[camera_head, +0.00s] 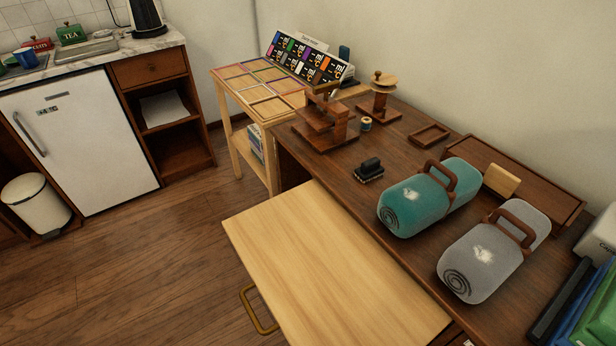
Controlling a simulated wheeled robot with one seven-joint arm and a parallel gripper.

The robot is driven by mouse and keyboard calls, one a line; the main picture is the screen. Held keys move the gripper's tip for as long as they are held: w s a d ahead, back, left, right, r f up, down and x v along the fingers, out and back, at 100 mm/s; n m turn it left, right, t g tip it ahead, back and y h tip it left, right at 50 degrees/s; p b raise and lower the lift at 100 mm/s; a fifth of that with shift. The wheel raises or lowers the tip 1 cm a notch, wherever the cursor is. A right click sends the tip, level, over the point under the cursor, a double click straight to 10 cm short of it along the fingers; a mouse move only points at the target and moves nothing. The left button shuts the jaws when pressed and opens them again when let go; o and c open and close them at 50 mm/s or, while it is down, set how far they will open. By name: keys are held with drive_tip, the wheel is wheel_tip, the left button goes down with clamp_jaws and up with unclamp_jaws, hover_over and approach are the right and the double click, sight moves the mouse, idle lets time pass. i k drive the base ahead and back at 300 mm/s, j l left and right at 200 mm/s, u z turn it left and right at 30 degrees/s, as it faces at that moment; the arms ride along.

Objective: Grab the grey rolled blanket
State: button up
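The grey rolled blanket (482,262) lies on its side on the dark wooden desk at the right. A brown carrying strap with a raised handle (515,228) goes around it, and a pale emblem shows on its side. Its spiral end faces the lower left. A teal rolled blanket (412,203) of the same kind lies just to its left and behind it, with a similar brown handle. My gripper does not show in this view.
A pale wooden board with a brass handle (325,265) juts out before the desk (345,190). A dark brush (369,170), wooden stands and a tray (430,134) lie behind the blankets. Green and blue items (598,310) crowd the right edge. Floor (130,260) is clear at left.

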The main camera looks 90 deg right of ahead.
sight(474, 268)
drive_tip(key=k+j+z, duration=0.1)
drive_tip(key=z, duration=1.4)
drive_tip(key=k+j, duration=0.1)
drive_tip(key=k, duration=0.35)
drive_tip(key=k+j+z, duration=0.15)
drive_tip(key=k, duration=0.35)
